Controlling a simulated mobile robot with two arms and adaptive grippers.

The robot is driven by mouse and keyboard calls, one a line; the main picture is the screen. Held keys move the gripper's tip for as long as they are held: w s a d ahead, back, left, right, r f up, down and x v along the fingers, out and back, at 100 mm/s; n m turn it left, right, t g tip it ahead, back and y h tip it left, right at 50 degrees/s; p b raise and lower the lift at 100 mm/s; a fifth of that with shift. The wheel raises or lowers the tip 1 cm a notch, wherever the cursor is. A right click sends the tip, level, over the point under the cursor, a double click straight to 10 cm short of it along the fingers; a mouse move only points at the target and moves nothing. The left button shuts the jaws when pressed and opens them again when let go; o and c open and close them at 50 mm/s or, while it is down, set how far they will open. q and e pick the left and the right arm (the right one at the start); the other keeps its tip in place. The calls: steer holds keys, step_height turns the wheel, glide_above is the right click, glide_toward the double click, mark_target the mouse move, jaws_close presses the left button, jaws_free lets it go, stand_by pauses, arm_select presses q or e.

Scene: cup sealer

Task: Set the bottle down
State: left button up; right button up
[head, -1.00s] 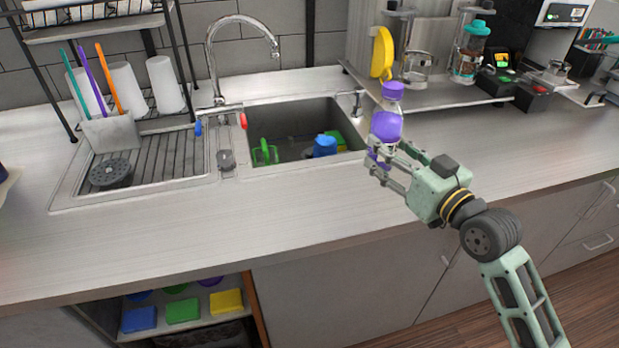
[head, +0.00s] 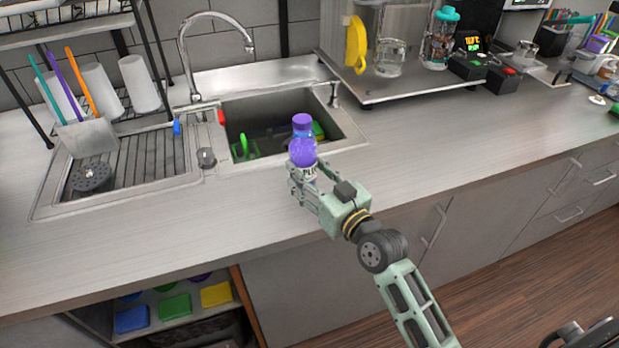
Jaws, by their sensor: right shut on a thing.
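A clear bottle with a purple cap and purple contents (head: 302,150) stands upright in my right gripper (head: 303,183). The fingers are shut around its lower part and hide some of it. In the picture, the bottle overlaps the front edge of the sink. The grey countertop (head: 420,150) spreads to its right and in front. I cannot tell whether the bottle's base touches the counter. My left gripper is not in view.
The sink (head: 350,136), with a green item (head: 243,147) inside, lies behind the bottle. A drying rack (head: 130,160) is at the left. A raised metal shelf (head: 400,92) carries a glass jug (head: 390,58) and a teal-lidded bottle (head: 440,40). The front right counter is clear.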

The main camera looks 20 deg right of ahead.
step_height(320, 180, down, 2)
steer(key=shift+w+d+f, duration=0.1)
steer(key=o, duration=1.5)
steer(key=shift+f, duration=0.1)
steer(key=shift+s, duration=0.2)
steer(key=b+v, duration=0.2)
steer(key=v, duration=0.9)
steer(key=shift+s, duration=0.4)
